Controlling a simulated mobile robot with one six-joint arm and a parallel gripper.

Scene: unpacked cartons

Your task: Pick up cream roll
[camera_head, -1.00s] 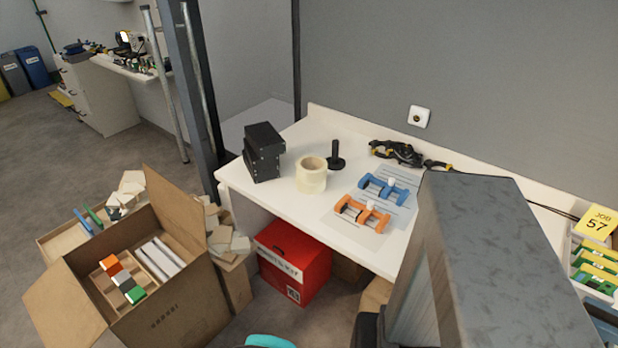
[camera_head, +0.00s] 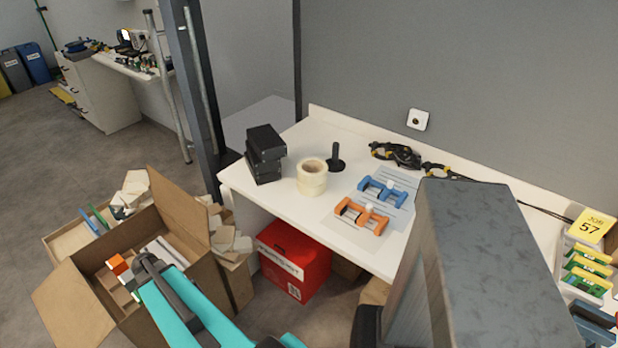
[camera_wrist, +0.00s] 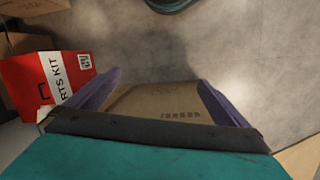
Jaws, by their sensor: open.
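The cream roll (camera_head: 311,178) looks like a stack of tape. It stands on the white table, between black boxes and a black post on a round base. In the wrist view the cream roll is not in sight. My gripper (camera_wrist: 158,80) has two purple fingers spread apart with nothing between them. Behind them are the cardboard carton's printed side (camera_wrist: 165,105) and the grey floor. In the head view my teal arm reaches over the open carton at lower left, well away from the roll; its fingers cannot be made out there.
Black boxes (camera_head: 265,154) stand left of the roll, the black post (camera_head: 335,158) right of it. Blue (camera_head: 382,190) and orange (camera_head: 361,215) clamp-like parts lie nearer the front. A red kit box (camera_head: 293,262) sits below the table. The open carton (camera_head: 180,205) is at lower left.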

